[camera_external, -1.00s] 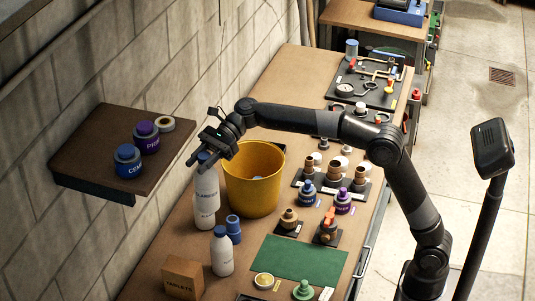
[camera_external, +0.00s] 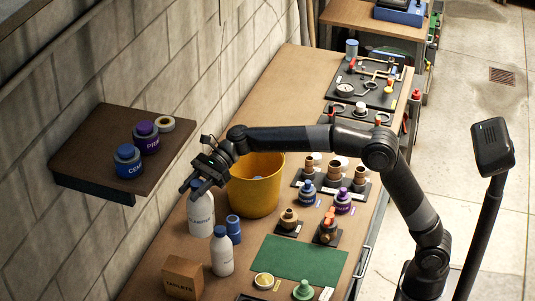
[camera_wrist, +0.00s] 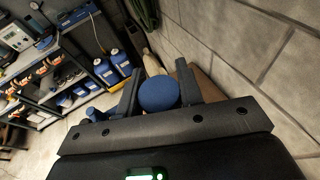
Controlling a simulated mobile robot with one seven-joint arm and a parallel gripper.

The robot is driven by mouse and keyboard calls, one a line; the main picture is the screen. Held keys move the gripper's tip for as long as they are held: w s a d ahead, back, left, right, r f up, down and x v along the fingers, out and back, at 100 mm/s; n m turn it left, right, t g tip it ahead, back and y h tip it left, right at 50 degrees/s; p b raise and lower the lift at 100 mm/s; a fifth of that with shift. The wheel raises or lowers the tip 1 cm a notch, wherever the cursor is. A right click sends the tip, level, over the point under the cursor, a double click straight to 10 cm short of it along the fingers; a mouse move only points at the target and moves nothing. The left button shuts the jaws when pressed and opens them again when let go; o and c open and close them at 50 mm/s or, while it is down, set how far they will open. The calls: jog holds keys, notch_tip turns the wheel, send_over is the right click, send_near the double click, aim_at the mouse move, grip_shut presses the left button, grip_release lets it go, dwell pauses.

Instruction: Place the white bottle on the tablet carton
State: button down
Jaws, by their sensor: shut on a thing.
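A tall white bottle (camera_external: 201,220) with a blue cap stands upright at the left of the bench, beside the yellow bucket. My gripper (camera_external: 196,187) is shut on its top from above. In the wrist view the round blue cap (camera_wrist: 159,93) lies between my two fingers. I cannot tell whether the bottle's base touches the bench. The brown tablet carton (camera_external: 183,279) sits at the near left of the bench, in front of the held bottle, with its top bare.
A smaller white bottle (camera_external: 222,256) stands between the held bottle and the carton's right side. The yellow bucket (camera_external: 255,188) is behind. A wall shelf (camera_external: 85,160) carrying blue and purple jars juts out at left. A green mat (camera_external: 298,258) lies right.

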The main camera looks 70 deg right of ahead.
aim_at(208, 201)
jog(key=w+a+f, duration=0.1)
jog(key=a+f, duration=0.7)
jog(key=shift+f, duration=0.4)
jog(key=shift+w+f, duration=0.1)
jog(key=shift+f, duration=0.05)
jog(key=c, duration=1)
grip_release()
jog(key=v, duration=1.2)
